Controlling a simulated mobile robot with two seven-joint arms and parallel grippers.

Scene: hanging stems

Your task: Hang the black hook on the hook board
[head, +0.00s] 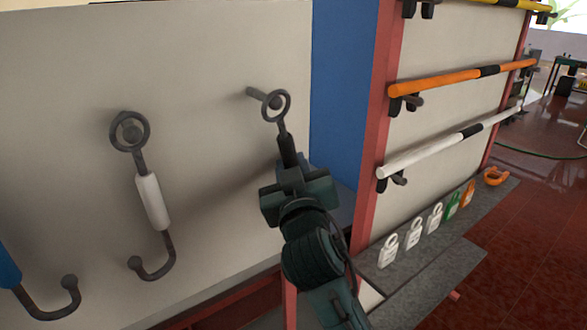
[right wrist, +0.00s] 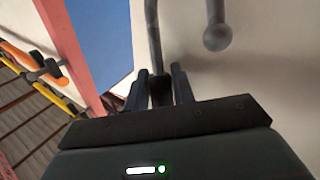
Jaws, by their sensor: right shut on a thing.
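The black hook (head: 287,147) has a grey ring at its top and a dark handle. My right gripper (head: 293,183) is shut on the handle and holds the hook nearly upright, leaning slightly left. In the right wrist view the handle (right wrist: 161,90) sits between the two fingers (right wrist: 158,88), and the hook's ball tip (right wrist: 217,38) shows. In the head view the gripper hides the lower hook. The ring overlaps the end of a grey peg (head: 256,94) on the pale hook board (head: 215,45); I cannot tell whether it is around the peg. My left gripper is not in view.
A white hook (head: 152,200) hangs on the board to the left. Part of a blue hook (head: 9,266) shows at the lower left edge. Beyond a blue panel (head: 340,80), a rack holds an orange pole (head: 432,84), a white pole (head: 425,152) and padlocks (head: 388,250) below.

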